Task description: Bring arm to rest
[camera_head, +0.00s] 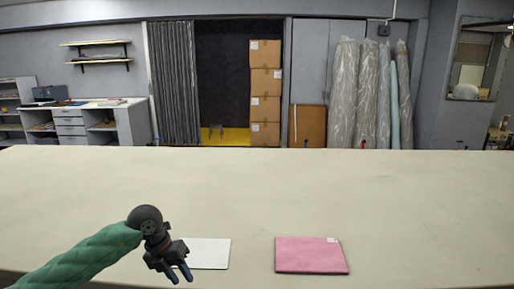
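My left gripper (180,274) hangs over the near left part of the table, at the end of my green-sleeved arm. A pink folded cloth or flat pad (311,257) with a small white label lies to the right of the sheet, clear of the gripper. My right gripper is not in view.
The long cream table (400,200) is otherwise clear, with free room behind and to the right. Beyond it stand a desk with drawers (70,124), stacked cardboard boxes (265,80), a grey curtain (173,80) and several wrapped rolls (343,95).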

